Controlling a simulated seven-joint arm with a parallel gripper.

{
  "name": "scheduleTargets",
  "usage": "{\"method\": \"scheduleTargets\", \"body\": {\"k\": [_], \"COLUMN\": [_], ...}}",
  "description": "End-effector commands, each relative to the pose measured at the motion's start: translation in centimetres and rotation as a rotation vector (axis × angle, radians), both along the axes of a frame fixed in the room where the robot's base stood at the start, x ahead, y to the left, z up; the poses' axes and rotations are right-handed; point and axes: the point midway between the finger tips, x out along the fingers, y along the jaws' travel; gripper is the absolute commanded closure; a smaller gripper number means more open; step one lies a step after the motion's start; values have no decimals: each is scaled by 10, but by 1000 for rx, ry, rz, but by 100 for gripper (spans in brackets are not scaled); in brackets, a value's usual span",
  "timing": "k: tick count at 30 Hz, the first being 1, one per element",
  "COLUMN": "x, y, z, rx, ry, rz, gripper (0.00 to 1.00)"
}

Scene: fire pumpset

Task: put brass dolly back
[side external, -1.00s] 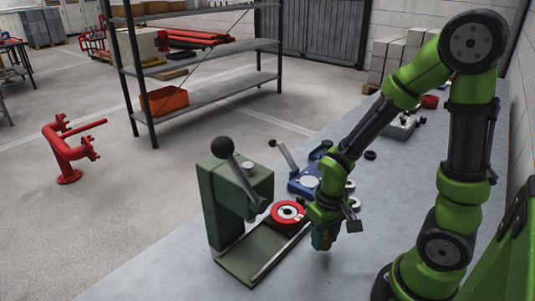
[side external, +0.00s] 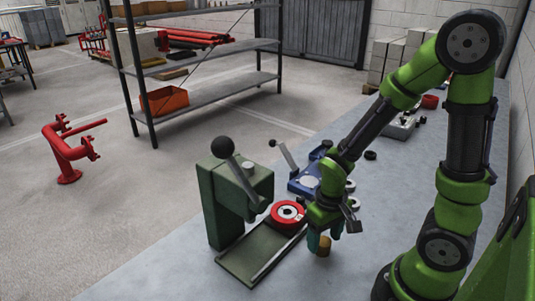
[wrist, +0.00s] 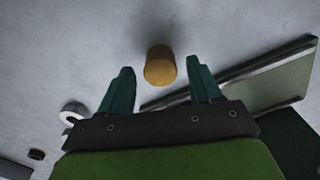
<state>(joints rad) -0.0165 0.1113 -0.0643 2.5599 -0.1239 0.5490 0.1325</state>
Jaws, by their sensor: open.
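The brass dolly (side external: 324,246), a short yellow-brown cylinder, is on the grey bench just right of the green press's tray. It also shows in the wrist view (wrist: 160,66), between and slightly beyond the fingertips. My gripper (side external: 325,240) has teal fingers and is open, with one finger on each side of the dolly. In the wrist view (wrist: 160,78) there is a gap between the dolly and each finger. I cannot tell how high the fingertips are above the bench.
The green press (side external: 228,200) with its black-knobbed lever stands left, with a red ring (side external: 288,213) by its tray (side external: 258,254). A blue fixture (side external: 304,183) with a lever is behind my gripper. A white ring (wrist: 75,110) lies left in the wrist view. The front bench is clear.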

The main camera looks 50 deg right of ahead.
Motion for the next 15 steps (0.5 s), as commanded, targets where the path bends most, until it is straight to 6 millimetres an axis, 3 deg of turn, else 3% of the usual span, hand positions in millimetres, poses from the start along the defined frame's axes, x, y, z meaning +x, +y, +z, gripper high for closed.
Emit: {"method": "scheduleTargets", "body": {"k": [15], "x": [0], "y": [0], "z": [99], "rx": [0], "ry": [-9], "rz": [0], "gripper": [36]}}
